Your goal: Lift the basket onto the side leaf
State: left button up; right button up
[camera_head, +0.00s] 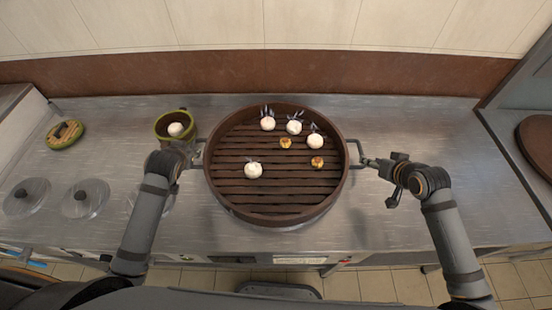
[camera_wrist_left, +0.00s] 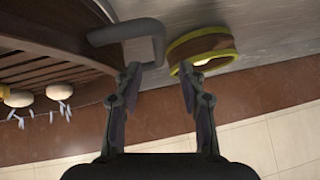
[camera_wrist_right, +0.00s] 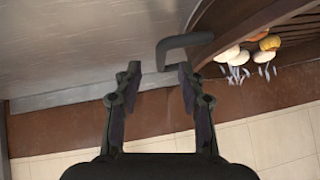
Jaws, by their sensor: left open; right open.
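The basket (camera_head: 278,208) is a round brown slatted steamer with a grey handle on each side. It rests on the steel counter and holds white buns and small yellow pieces. My left gripper (camera_head: 194,160) is open by the left handle (camera_wrist_left: 128,32), which shows just ahead of its fingers in the left wrist view. My right gripper (camera_head: 372,162) is open by the right handle (camera_wrist_right: 184,42), which shows ahead of its fingers in the right wrist view. I cannot tell whether either handle lies between the fingers. The side leaf cannot be identified for certain.
A green-rimmed pot (camera_head: 172,116) with a white bun stands left of the basket, close to my left gripper. Round lids (camera_head: 84,199) sit at the left, and a small green-rimmed dish (camera_head: 65,134) is behind them. A raised surface with a brown round item (camera_head: 538,142) is at the far right.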

aim_at(192, 147)
pick_arm(q)
jog(key=x, duration=0.6)
jog(key=shift+w+f, duration=0.1)
jog(key=shift+w, duration=0.1)
pick_arm(e)
jog(key=x, duration=0.6)
jog(key=shift+w+a+f, duration=0.1)
jog(key=shift+w, duration=0.1)
pick_arm(q)
grip_shut()
pick_arm(e)
grip_shut()
